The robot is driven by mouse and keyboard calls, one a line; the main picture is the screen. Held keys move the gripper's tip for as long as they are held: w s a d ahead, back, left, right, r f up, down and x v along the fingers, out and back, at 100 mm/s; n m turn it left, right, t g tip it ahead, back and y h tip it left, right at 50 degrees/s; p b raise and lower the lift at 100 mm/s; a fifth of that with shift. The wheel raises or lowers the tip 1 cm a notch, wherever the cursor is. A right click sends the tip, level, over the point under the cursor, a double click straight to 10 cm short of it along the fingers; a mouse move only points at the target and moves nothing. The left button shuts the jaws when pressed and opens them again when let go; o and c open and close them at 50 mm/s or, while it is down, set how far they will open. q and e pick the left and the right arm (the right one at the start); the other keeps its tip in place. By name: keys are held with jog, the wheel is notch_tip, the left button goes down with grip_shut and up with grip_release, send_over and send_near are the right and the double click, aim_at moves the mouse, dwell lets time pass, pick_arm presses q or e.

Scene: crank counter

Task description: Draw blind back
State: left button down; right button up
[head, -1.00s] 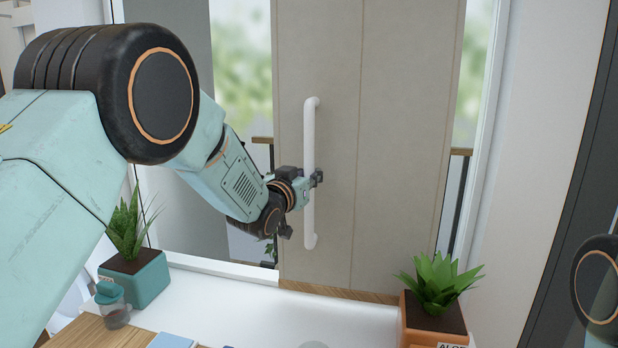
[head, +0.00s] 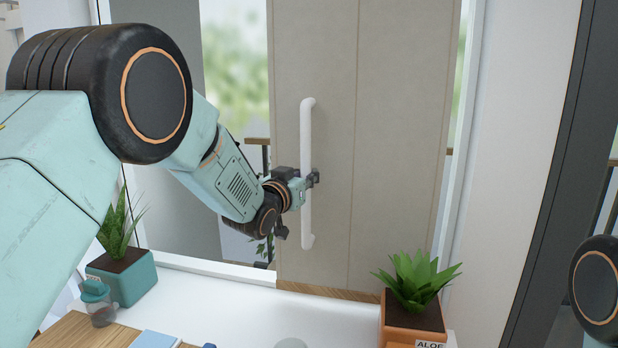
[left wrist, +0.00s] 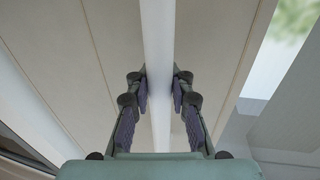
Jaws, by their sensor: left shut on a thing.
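The blind is a beige panel (head: 400,130) hanging in front of the window, with a long white vertical bar handle (head: 306,130) near its left side. My left gripper (head: 308,181) is shut on the handle, around its middle. In the left wrist view the handle (left wrist: 157,40) runs between the two fingers (left wrist: 160,92), with a pad on each side. The panel (left wrist: 215,40) lies behind it. My right gripper is out of view; only a dark joint of my right arm shows at the right edge.
A potted aloe in an orange pot (head: 412,322) stands on the white sill (head: 250,308) below the panel's right side. A teal pot (head: 128,278) with a plant and a small jar (head: 98,303) stand at the left. Window glass (head: 236,75) shows left of the panel.

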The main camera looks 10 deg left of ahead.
pick_arm(q)
jog(key=shift+s+a+f, duration=0.1)
jog(key=shift+f, duration=0.25)
jog(key=c, duration=1.6)
grip_release()
jog(key=shift+c, duration=0.2)
jog(key=o, duration=0.3)
jog(key=shift+s+r, duration=0.3)
jog(key=shift+r, duration=0.05)
jog(key=shift+o, duration=0.8)
jog(key=shift+r, duration=0.1)
jog(key=v, duration=1.1)
jog(key=shift+s, duration=0.25)
jog(key=shift+w+a, duration=0.1)
jog(key=shift+a, duration=0.05)
